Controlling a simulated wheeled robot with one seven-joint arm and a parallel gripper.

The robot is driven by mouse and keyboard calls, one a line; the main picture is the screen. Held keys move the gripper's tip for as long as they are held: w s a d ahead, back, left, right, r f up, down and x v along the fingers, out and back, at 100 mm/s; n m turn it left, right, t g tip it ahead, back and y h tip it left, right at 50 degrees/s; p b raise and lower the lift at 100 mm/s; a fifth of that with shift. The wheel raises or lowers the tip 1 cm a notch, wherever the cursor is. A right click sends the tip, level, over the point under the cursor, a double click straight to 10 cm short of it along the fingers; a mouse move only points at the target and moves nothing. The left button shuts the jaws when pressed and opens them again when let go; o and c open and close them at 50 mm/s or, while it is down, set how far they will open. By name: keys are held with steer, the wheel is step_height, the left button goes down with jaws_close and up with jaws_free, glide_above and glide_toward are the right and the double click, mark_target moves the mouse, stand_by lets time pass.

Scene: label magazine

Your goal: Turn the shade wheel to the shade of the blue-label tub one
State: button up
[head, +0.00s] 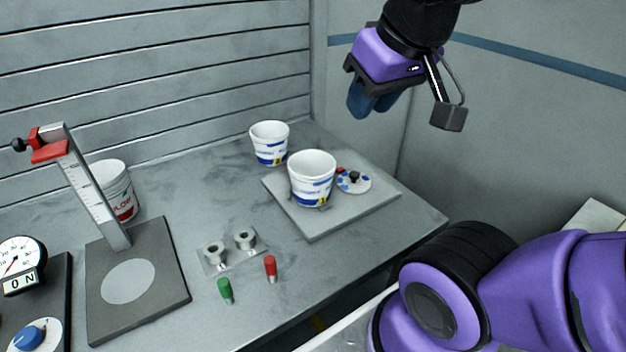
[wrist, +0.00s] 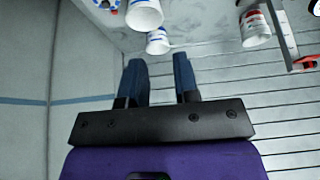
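The shade wheel seems to be the white disc (head: 356,182) with coloured patches and a dark knob, on a grey plate (head: 320,228); a tub hides its left part. Its edge also shows at the top of the wrist view (wrist: 104,4). A white blue-label tub (head: 312,180) stands upright on the plate. A second blue-label tub (head: 269,144) stands behind it on the bench. My gripper (head: 366,108) is in the air above and behind the wheel, touching nothing. In the wrist view its fingers (wrist: 160,76) are apart with nothing between them.
A red-label tub (head: 118,190) stands behind an upright scale with a red clamp (head: 50,150). A gauge (head: 20,258) and a blue knob (head: 28,338) are at the left. Green (head: 226,291) and red (head: 270,269) pegs stand near two metal posts (head: 230,250). Walls close the back and right.

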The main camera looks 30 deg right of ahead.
stand_by(0.4)
steer(key=o, duration=0.4)
steer(key=shift+o, duration=0.9)
steer(key=shift+w+d, duration=0.1)
steer(key=shift+w, duration=0.2)
steer(key=n+g, duration=0.5)
steer(key=n, duration=1.5)
glide_above(354, 173)
step_height(354, 173, down, 25)
step_height(354, 173, down, 10)
steer(key=shift+s+f, duration=0.1)
